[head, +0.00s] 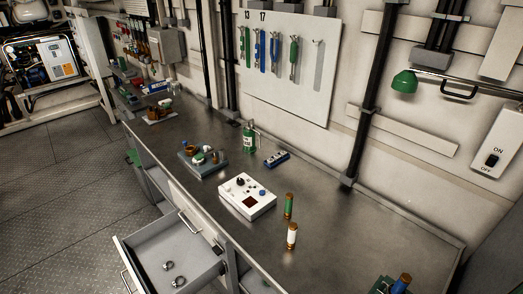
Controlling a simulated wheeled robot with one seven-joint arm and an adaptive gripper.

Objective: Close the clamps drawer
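The clamps drawer (195,262) is pulled out from the front of the bench at the bottom of the head view. It is grey inside and stands well open toward the left. Two small metal ring clamps (167,266) lie on its floor. The drawer's bar handle (126,281) shows on its front at the lower left. The lower part of the drawer is cut off by the picture edge. My gripper is not in this view.
The bench top (350,235) carries a white control box (247,196), two upright cylinders (291,236), a green bottle (248,138) and a grey tray (203,160) of small parts. Another handle (188,222) shows on the bench front. The floor (60,205) left of the drawer is clear.

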